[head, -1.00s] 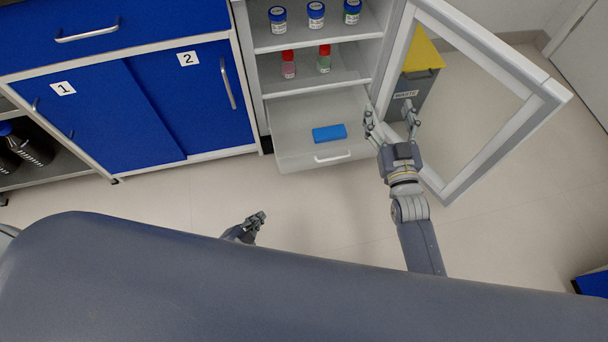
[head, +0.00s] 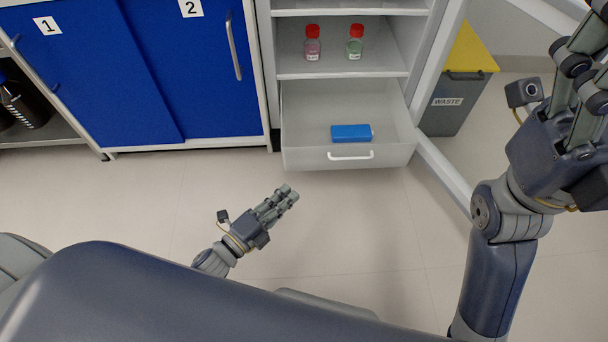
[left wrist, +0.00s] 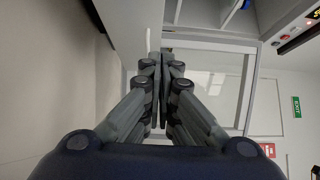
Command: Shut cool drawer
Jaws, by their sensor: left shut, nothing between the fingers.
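The cool drawer (head: 300,158) is the white bottom drawer of the open fridge in the head view. It is pulled out, and a blue block (head: 350,133) lies inside. Its white handle (head: 351,156) is on the front. My left gripper (head: 290,193) is shut and empty, in front of and below the drawer front, apart from it in the head view. Its closed fingers (left wrist: 160,65) also show in the left wrist view, pointing toward the fridge. My right gripper (head: 590,65) is at the right edge, partly cut off, beside the fridge door.
The fridge door (head: 444,172) stands open on the right. A grey waste bin (head: 455,100) with a yellow lid is behind it. Two red-capped bottles (head: 312,45) stand on the shelf above the drawer. Blue cabinets are left; the floor before the drawer is clear.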

